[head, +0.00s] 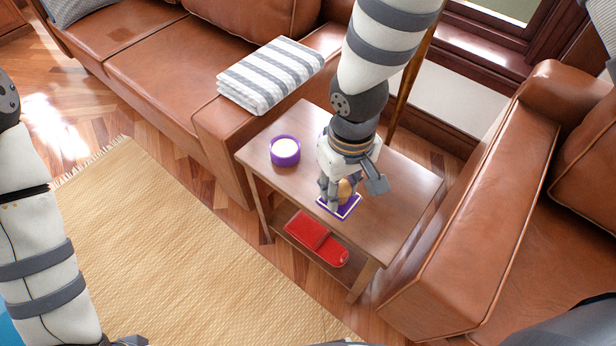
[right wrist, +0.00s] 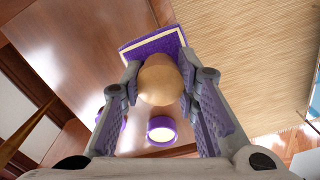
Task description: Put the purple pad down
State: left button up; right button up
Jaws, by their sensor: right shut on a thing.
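The purple pad (head: 351,210) is a flat square with a cream border line and a rounded tan knob (right wrist: 160,82) on it. My right gripper (head: 340,194) points down over the wooden side table (head: 400,213) and is shut on the knob. In the right wrist view the purple pad (right wrist: 152,44) shows beyond the knob, and the fingers stand on either side of it. The pad is at or just above the tabletop near its front edge; I cannot tell whether it touches. My left arm shows at the left, but its gripper fingers are out of view.
A purple candle tub (head: 285,151) with a white top stands on the table, left of the pad. A red object (head: 317,238) lies on the lower shelf. Brown leather sofas (head: 480,200) flank the table. A striped folded blanket (head: 270,75) lies on the armrest.

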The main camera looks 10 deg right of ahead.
jog(key=w+f+b, duration=0.1)
jog(key=w+f, duration=0.2)
jog(key=w, duration=0.1)
jog(key=w+f+b, duration=0.1)
jog(key=w+f, duration=0.2)
jog(key=w+f+b, duration=0.1)
jog(key=w+f, duration=0.2)
jog(key=w, duration=0.1)
jog(key=shift+w+a+f, duration=0.2)
jog(key=shift+w+f, duration=0.05)
jog(key=shift+w, duration=0.05)
pick_arm(q)
jog(key=s+f+g, duration=0.2)
jog(key=s+f, duration=0.2)
jog(key=shift+s+f+b, duration=0.25)
jog(key=shift+s+b, duration=0.05)
jog(key=shift+s, duration=0.05)
pick_arm(e)
jog(key=shift+w+f, duration=0.1)
jog(key=shift+f, duration=1.25)
jog(key=shift+f, duration=0.2)
pick_arm(q)
jog(key=shift+s+f, duration=0.1)
pick_arm(e)
jog(key=o, duration=1)
